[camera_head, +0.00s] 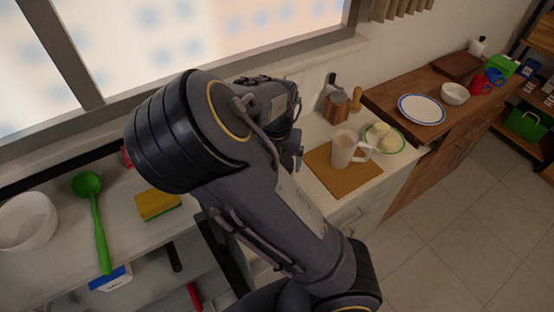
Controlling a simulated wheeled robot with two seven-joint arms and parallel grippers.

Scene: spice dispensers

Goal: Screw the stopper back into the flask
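I cannot make out a flask or a stopper in the head view. One of my arms, which looks like the right one, rises from the bottom edge and fills the middle of the picture. Its far end bends behind the upper links. A dark part that looks like its gripper (292,152) shows only partly beside the arm, and its fingers are too hidden to read. My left gripper is not in view. A pale mug (343,152) with a handle stands upright on a brown board (335,182), just right of the arm.
A green-rimmed plate (398,148) with pale round pieces sits beside the mug. A wooden block (336,108) stands behind. At left are a white bowl (25,222), green ladle (97,225) and yellow sponge (156,206). A wooden counter (400,82) holds a blue-rimmed plate (422,110).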

